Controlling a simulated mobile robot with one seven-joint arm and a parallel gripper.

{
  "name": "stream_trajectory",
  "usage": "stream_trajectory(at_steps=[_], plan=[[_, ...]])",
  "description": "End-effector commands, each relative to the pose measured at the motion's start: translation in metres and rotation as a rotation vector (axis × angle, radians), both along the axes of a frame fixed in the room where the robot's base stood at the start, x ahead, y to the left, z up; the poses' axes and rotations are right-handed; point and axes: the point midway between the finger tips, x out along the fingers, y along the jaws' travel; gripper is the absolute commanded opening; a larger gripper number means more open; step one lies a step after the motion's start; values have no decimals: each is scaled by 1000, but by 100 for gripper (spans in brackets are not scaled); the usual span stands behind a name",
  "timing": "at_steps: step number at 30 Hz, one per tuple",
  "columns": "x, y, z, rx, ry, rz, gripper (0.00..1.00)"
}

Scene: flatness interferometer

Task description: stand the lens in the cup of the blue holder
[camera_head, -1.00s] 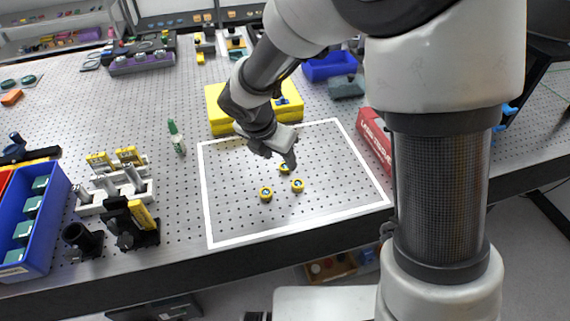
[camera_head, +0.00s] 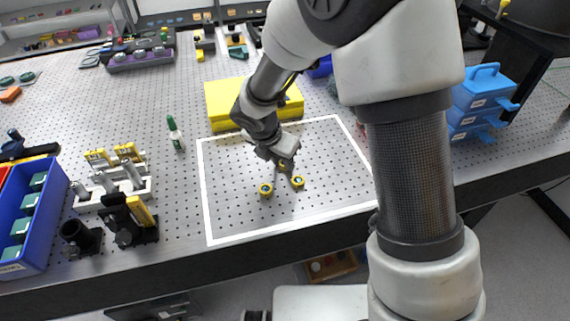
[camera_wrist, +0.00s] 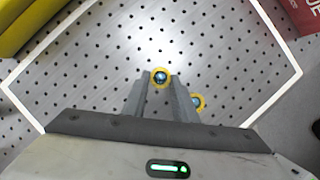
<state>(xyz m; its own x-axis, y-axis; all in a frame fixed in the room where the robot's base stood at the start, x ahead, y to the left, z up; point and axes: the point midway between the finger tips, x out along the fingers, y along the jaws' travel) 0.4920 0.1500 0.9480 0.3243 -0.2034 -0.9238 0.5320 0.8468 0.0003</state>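My gripper (camera_head: 280,164) is low and points down at the far lens. In the wrist view my gripper (camera_wrist: 158,88) has its fingers apart, with one lens (camera_wrist: 161,77) showing between and just beyond the tips. A second lens (camera_wrist: 198,101) is partly hidden by the right finger. I cannot make out the blue holder; my arm may hide it.
A yellow case (camera_head: 226,104) stands behind the outlined area. A green-capped bottle (camera_head: 175,134) stands left of it. Grey and black mounts (camera_head: 126,184) and a blue bin (camera_head: 45,222) are further left. A red box (camera_wrist: 294,12) is at the wrist view's upper right.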

Motion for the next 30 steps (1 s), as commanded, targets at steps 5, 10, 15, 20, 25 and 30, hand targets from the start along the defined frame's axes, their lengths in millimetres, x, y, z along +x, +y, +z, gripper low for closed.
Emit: stream_trajectory(at_steps=[5,10,15,20,25,30], plan=[[0,0,0,0,0,0,0],[0,0,1,0,0,0,0],[1,0,20,2,-4,-1,0],[1,0,54,2,-4,-2,0],[1,0,84,2,-4,-1,0],[0,0,98,0,-1,-1,0]])
